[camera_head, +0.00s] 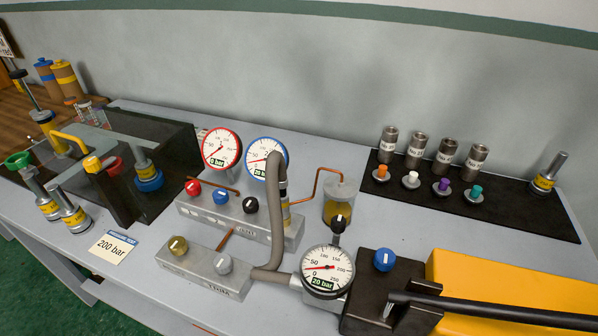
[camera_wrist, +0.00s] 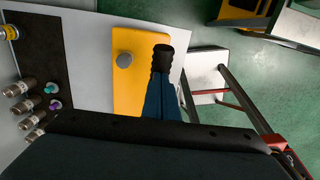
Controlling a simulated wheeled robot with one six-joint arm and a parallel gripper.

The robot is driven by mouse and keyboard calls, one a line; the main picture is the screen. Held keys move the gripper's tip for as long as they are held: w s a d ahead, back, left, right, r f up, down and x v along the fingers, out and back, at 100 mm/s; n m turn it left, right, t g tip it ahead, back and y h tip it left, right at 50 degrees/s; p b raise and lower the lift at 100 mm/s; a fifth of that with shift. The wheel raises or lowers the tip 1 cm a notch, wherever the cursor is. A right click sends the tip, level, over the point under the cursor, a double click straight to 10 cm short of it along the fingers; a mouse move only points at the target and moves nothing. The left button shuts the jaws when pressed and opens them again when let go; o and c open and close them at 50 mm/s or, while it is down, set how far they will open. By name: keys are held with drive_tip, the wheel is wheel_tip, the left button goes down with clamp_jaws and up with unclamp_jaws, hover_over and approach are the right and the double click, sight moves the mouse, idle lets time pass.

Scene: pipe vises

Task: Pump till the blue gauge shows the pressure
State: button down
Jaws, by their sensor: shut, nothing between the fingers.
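The blue-rimmed gauge (camera_head: 262,156) stands behind the valve block; its label seems to read 20 bar, and a grey hose partly covers it. The pump gauge (camera_head: 327,270) also reads 20 bar, its needle near the low end. The yellow pump body (camera_head: 480,285) is at front right, also in the wrist view (camera_wrist: 128,85). The black pump lever (camera_head: 500,313) runs low in front of it, past the right edge. My gripper (camera_wrist: 162,55) is shut and empty, beside the yellow body in the wrist view. The head view does not show it.
A card (camera_head: 113,246) reads 200 bar. The red-rimmed gauge (camera_head: 221,148) reads 0 bar. Valve knobs sit on two metal blocks; a blue knob (camera_head: 383,260) is on the pump. Fittings stand on a black mat (camera_head: 515,212). A red-and-grey frame (camera_wrist: 240,105) is right of my gripper.

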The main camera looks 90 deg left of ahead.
drive_tip(key=shift+w+d+f+b, duration=0.15)
drive_tip(key=shift+f+b, duration=0.15)
drive_tip(key=shift+f, duration=0.45)
drive_tip(key=shift+w+a+f+b, duration=0.1)
drive_tip(key=shift+w+f+b, duration=0.2)
drive_tip(key=shift+f, duration=0.5)
drive_tip(key=shift+w+d+f+b, duration=0.1)
drive_tip(key=shift+f+b, duration=0.25)
drive_tip(key=shift+f, duration=0.4)
drive_tip(key=shift+w+d+f+b, duration=0.1)
drive_tip(key=shift+f+b, duration=0.35)
drive_tip(key=shift+f, duration=0.75)
drive_tip(key=shift+w+f+b, duration=0.1)
drive_tip(key=shift+f+b, duration=0.35)
drive_tip(key=shift+f, duration=0.7)
drive_tip(key=shift+s, duration=0.1)
drive_tip(key=shift+r, duration=0.1)
